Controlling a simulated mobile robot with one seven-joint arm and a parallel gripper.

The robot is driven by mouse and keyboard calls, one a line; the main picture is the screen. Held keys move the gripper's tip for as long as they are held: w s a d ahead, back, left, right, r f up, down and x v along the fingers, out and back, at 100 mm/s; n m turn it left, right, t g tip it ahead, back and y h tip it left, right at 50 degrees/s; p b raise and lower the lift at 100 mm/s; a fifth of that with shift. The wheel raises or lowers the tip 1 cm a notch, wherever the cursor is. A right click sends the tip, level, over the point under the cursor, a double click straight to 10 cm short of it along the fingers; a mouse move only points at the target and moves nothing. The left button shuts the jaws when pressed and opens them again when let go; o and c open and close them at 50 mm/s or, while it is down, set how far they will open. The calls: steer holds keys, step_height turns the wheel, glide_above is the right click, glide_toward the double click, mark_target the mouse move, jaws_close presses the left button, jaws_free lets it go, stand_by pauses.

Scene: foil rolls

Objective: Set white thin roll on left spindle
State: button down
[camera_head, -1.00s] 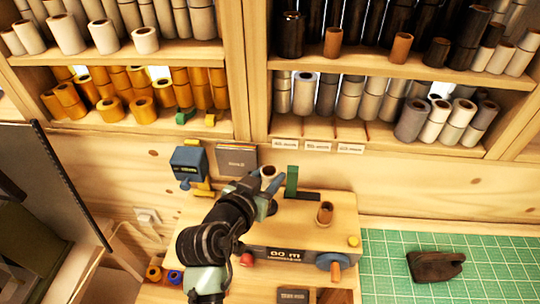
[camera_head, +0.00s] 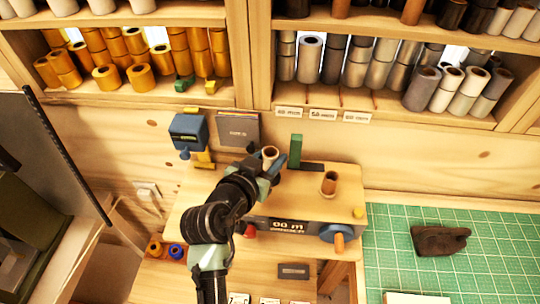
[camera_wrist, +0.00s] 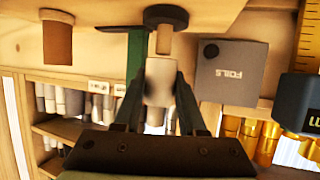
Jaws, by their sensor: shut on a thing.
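My gripper (camera_wrist: 158,95) is shut on the white thin roll (camera_wrist: 159,78), whose open top end also shows in the head view (camera_head: 270,154). The left spindle (camera_wrist: 164,40), a pale shaft on a dark round disc, shows in the inverted wrist view. The roll is in line with the shaft, and part of the shaft shows bare between disc and roll. I cannot tell whether the shaft's tip is inside the roll. In the head view my gripper and arm hide the left spindle. A brown roll (camera_head: 329,183) stands upright at the right of the wooden machine (camera_head: 350,207).
A green upright post (camera_head: 296,150) stands close to the right of my gripper. A blue device (camera_head: 188,136) and a grey panel (camera_head: 238,130) are to the left. Roll shelves are behind. A green cutting mat (camera_head: 480,270) with a dark object (camera_head: 440,240) lies to the right.

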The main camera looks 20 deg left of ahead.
steer(key=shift+f+b, duration=1.25)
steer(key=shift+f, duration=0.25)
steer(key=shift+c, duration=2)
jaws_free()
steer(key=b+v, duration=0.3)
steer(key=v, duration=1)
